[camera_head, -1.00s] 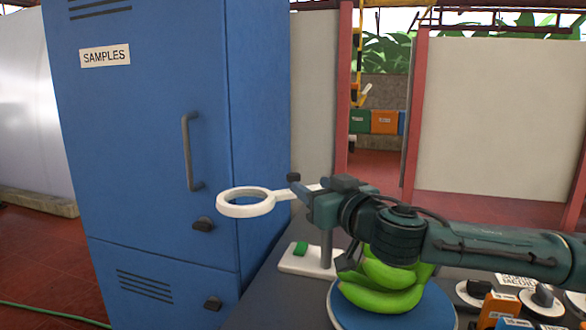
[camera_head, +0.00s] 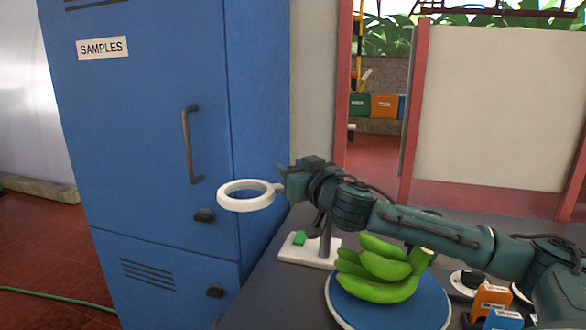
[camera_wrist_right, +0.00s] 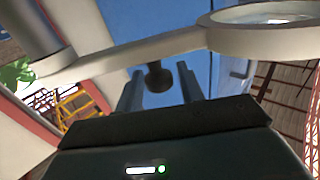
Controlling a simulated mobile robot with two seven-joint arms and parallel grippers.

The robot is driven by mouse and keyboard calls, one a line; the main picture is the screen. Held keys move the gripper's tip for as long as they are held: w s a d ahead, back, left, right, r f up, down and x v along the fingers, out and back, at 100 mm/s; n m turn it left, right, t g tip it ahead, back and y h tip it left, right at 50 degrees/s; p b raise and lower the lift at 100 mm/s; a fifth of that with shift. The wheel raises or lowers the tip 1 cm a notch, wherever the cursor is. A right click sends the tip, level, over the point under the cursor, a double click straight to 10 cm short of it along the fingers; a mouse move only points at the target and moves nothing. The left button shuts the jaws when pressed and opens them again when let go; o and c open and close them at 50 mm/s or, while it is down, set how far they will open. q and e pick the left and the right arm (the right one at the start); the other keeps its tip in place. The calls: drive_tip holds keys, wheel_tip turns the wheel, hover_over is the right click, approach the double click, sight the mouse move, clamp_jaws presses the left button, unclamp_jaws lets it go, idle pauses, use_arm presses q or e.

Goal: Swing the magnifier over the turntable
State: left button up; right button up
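The magnifier has a white ring (camera_head: 246,206) that hangs in front of the blue cabinet, left of the turntable. Its arm and ring also cross the top of the right wrist view (camera_wrist_right: 255,42). The blue turntable (camera_head: 436,312) carries a bunch of green bananas (camera_head: 378,270). My right gripper (camera_head: 281,180) is at the magnifier arm, beside the ring. Its fingers (camera_wrist_right: 160,88) stand apart, with a dark knob (camera_wrist_right: 158,77) showing between them; I cannot tell whether they touch it. My left gripper is not in view.
A blue cabinet (camera_head: 150,140) labelled SAMPLES stands close on the left. The magnifier's white base (camera_head: 300,252), with a green button, is on the dark table behind the turntable. Small orange (camera_head: 491,298) and blue boxes are at the front right.

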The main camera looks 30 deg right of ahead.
clamp_jaws()
